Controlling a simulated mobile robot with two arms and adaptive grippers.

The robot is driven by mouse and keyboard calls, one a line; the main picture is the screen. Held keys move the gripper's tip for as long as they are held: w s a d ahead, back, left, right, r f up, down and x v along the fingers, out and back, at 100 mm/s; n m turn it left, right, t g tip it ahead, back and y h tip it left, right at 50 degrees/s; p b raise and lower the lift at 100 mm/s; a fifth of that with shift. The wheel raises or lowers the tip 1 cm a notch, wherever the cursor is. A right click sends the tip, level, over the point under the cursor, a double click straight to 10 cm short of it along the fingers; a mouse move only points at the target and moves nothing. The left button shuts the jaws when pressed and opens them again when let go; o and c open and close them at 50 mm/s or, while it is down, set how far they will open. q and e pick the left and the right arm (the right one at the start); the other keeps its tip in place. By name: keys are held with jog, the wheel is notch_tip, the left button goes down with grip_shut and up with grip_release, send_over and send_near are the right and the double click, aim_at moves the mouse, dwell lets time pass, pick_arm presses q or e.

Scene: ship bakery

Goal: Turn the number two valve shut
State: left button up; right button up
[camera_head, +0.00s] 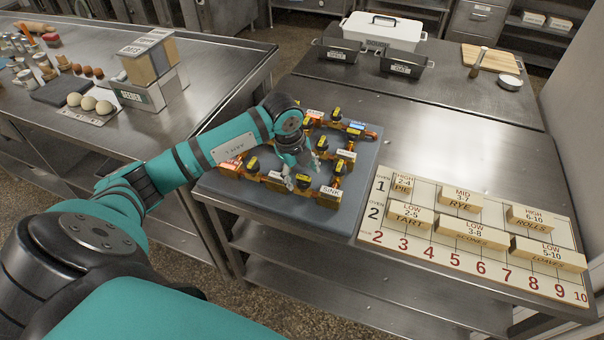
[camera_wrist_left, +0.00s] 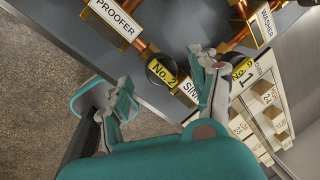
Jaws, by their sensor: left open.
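The number two valve (camera_wrist_left: 161,72) has a round dark handle with a yellow "No. 2" tag. It sits on the copper pipe between the "PROOFER" label (camera_wrist_left: 116,20) and the "SINK" label (camera_wrist_left: 188,90) in the left wrist view. In the head view the valve (camera_head: 303,181) is at the near edge of the pipe board (camera_head: 218,186), partly behind my gripper. My left gripper (camera_wrist_left: 165,74) is open, its fingers apart on either side of the valve in the picture. I cannot tell whether they touch it. The gripper (camera_head: 299,172) also shows over the board in the head view.
Other valves and labelled pipes crowd the board, including the "No. 9" valve (camera_wrist_left: 242,69) near my right-hand finger. An oven schedule board (camera_head: 470,262) with wooden blocks lies to the right. A counter (camera_head: 215,75) with eggs and boxes stands left.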

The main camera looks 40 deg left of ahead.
pick_arm(q)
jog(key=shift+x, duration=1.2)
jog(key=c, duration=1.2)
jog(key=shift+o, duration=0.2)
jog(key=shift+w+f+m+h+b, duration=0.1)
jog(key=shift+m+h+b, duration=0.05)
jog(key=shift+m+b, duration=0.7)
jog(key=shift+w+f+m+h+b, duration=0.15)
jog(key=shift+m+b, duration=0.5)
jog(key=shift+m, duration=0.4)
jog(key=m+g+b, duration=0.1)
jog(key=m+b, duration=0.2)
jog(key=m, duration=0.1)
jog(key=shift+a+r+h, duration=0.1)
jog(key=shift+h, duration=0.3)
jog(key=m+g+b, duration=0.1)
jog(key=m+b, duration=0.2)
jog(key=m, duration=0.2)
jog(key=shift+m, duration=0.4)
jog(key=m, duration=0.2)
jog(key=m+b, duration=0.1)
jog(key=m, duration=0.1)
jog(key=shift+w+r+g+b, duration=0.15)
jog(key=shift+g+b, duration=0.15)
jog(key=shift+g, duration=0.1)
jog(key=shift+m, duration=0.3)
